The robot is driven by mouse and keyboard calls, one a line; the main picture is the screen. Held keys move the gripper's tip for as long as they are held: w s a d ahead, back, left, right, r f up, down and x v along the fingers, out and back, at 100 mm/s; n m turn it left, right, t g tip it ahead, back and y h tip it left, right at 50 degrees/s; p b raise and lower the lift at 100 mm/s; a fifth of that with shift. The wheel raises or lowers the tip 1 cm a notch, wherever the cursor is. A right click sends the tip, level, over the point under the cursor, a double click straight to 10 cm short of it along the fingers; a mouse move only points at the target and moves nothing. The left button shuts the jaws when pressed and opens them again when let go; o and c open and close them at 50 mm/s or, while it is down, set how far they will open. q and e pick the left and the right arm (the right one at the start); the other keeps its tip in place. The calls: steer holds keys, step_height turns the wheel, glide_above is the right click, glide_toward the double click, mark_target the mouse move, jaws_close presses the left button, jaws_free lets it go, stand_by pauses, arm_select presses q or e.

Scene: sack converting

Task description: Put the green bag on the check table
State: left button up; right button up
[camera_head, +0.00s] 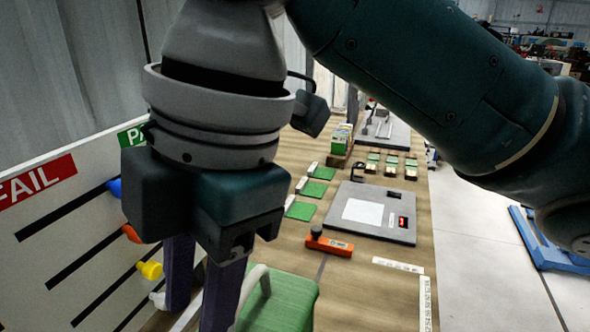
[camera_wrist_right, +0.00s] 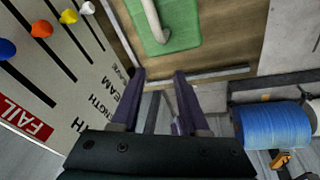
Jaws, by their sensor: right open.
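A green block-like thing with a pale curved handle (camera_head: 292,298), which I take for the green bag, is at the bottom of the head view, cut off by the frame edge. In the wrist view the green bag (camera_wrist_right: 183,33) lies on a wooden top. My right gripper (camera_head: 198,308) hangs fingers-down to its left in the head view. In the wrist view the right gripper (camera_wrist_right: 160,74) is open and empty, its fingertips apart from the bag. The wooden table (camera_head: 408,272), possibly the check table, runs away from me. My left gripper is not in view.
A board with a FAIL sign (camera_head: 38,182) and coloured knobs stands at the left. On the table are an orange tool (camera_head: 330,246), a grey scale-like plate (camera_head: 398,232) and several green pieces. A blue roll (camera_wrist_right: 272,127) is at the right of the wrist view.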

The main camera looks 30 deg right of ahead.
steer(key=s+f+m, duration=0.1)
steer(key=s+f+m+y, duration=0.1)
steer(key=m, duration=0.1)
steer(key=s+f+m+t, duration=0.1)
steer(key=f+m, duration=0.1)
steer(key=shift+s+a, duration=0.1)
steer(key=shift+a, duration=0.25)
steer(key=m, duration=0.1)
steer(key=s+d+f+m, duration=0.1)
steer(key=m, duration=0.1)
steer(key=shift+s+d+f+m+t+y, duration=0.2)
steer(key=shift+m+t+y, duration=0.1)
steer(key=shift+t, duration=0.1)
steer(key=s+d+f+m+t+h, duration=0.1)
steer(key=s+d+f+m+h, duration=0.2)
steer(key=s+d+m, duration=0.5)
steer(key=d+m+h, duration=0.1)
steer(key=d+m, duration=0.1)
steer(key=d, duration=0.2)
steer(key=shift+s+d+f, duration=0.15)
steer(key=shift+d+f, duration=0.05)
steer(key=shift+f, duration=0.2)
